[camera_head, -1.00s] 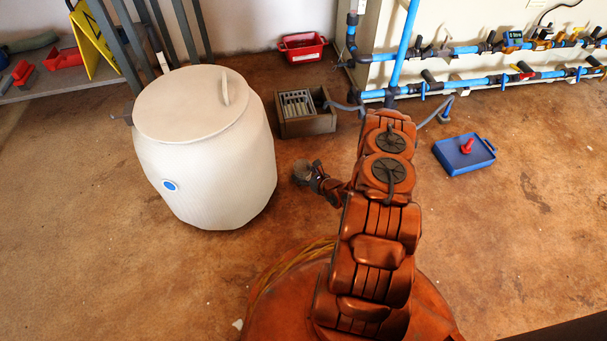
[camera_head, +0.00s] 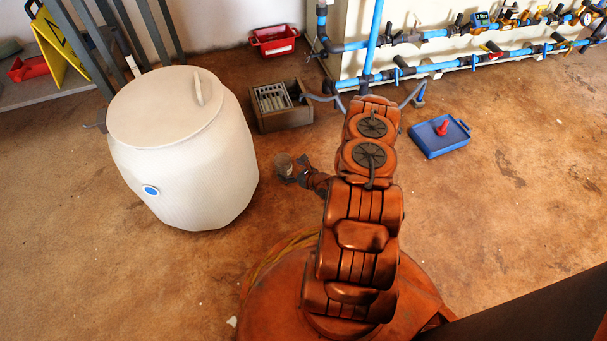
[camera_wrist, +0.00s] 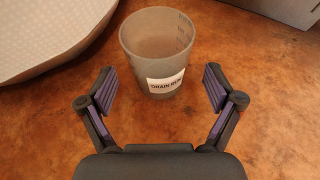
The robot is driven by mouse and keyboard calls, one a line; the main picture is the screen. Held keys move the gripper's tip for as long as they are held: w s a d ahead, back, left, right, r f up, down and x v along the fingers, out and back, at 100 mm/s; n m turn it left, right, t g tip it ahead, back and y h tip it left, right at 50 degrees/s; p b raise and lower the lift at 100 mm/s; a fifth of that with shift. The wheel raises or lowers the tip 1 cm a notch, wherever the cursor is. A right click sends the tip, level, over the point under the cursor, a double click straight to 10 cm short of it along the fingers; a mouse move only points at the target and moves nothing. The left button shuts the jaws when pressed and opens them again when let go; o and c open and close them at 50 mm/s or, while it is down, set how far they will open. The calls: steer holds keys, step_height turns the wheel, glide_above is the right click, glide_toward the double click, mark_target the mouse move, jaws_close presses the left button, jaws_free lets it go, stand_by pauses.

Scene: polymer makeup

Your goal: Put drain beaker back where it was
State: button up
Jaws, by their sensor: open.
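The drain beaker (camera_wrist: 157,48) is a grey translucent cup with a white label. In the wrist view it stands upright on the brown floor, just beyond my fingertips. In the head view the beaker (camera_head: 283,163) shows small, right of the white tank. My gripper (camera_wrist: 160,92) is open and empty, with one finger on each side below the beaker, apart from it. In the head view my gripper (camera_head: 293,177) is low near the floor beside the beaker, partly hidden by my arm.
A large white tank (camera_head: 185,150) stands left of the beaker. Behind are a grey box with a drain grate (camera_head: 283,118) and a red tray (camera_head: 274,42). A blue tray (camera_head: 440,138) lies to the right, near wall pipes (camera_head: 440,68).

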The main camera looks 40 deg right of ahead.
steer(key=p+v, duration=0.2)
steer(key=v, duration=0.6)
steer(key=shift+s+r+p, duration=0.1)
steer(key=shift+s+p, duration=0.25)
steer(key=shift+p, duration=0.05)
stand_by(0.3)
